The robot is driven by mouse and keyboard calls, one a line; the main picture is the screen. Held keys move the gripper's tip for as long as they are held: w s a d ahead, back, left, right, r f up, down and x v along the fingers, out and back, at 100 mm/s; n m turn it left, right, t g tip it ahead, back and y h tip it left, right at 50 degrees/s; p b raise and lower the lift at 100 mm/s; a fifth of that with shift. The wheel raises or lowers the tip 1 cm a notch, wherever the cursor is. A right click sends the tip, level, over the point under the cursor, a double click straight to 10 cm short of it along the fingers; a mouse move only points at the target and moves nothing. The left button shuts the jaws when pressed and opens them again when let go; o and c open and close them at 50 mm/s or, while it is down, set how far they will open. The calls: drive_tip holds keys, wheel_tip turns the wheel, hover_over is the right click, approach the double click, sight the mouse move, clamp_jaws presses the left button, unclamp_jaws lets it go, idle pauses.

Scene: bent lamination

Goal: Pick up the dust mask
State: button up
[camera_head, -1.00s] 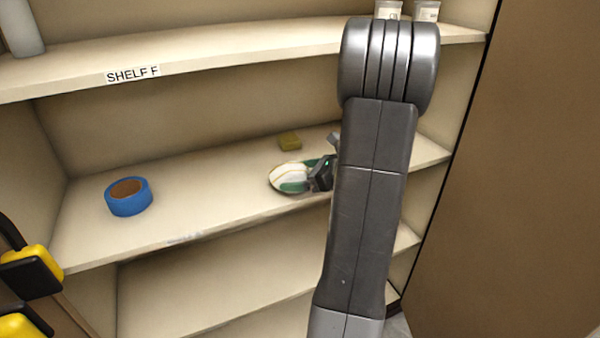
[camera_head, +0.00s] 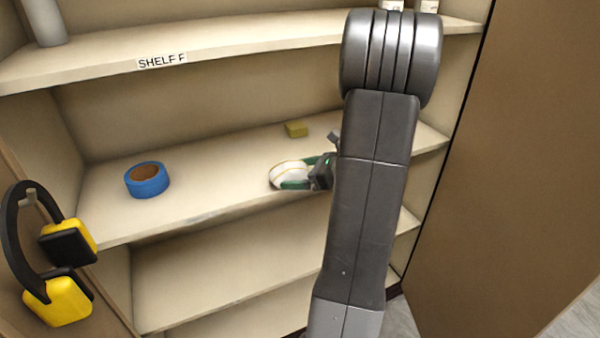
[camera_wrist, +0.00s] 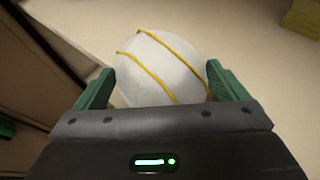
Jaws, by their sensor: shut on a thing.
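The dust mask (camera_head: 290,174) is a white cup with yellow straps, at the front of the middle shelf in the head view. It fills the space between the green fingers in the wrist view (camera_wrist: 160,65). My gripper (camera_head: 308,176) is shut on it, with one finger on each side; in the wrist view the fingers (camera_wrist: 165,88) touch or nearly touch its sides. My arm hides part of the gripper in the head view. Whether the mask is clear of the shelf is hard to tell.
A blue tape roll (camera_head: 147,180) lies left on the middle shelf (camera_head: 215,190). A yellow-green block (camera_head: 296,129) sits behind the mask; it also shows in the wrist view (camera_wrist: 302,16). Yellow-black earmuffs (camera_head: 58,300) hang at the left. A brown panel (camera_head: 500,150) stands at the right.

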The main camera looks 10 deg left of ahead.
drive_tip(key=o, duration=0.6)
drive_tip(key=shift+o, duration=0.2)
drive_tip(key=shift+d, duration=0.1)
drive_tip(key=v, duration=1.3)
drive_tip(key=shift+d+r, duration=0.2)
drive_tip(key=shift+d, duration=0.05)
drive_tip(key=shift+s, duration=0.1)
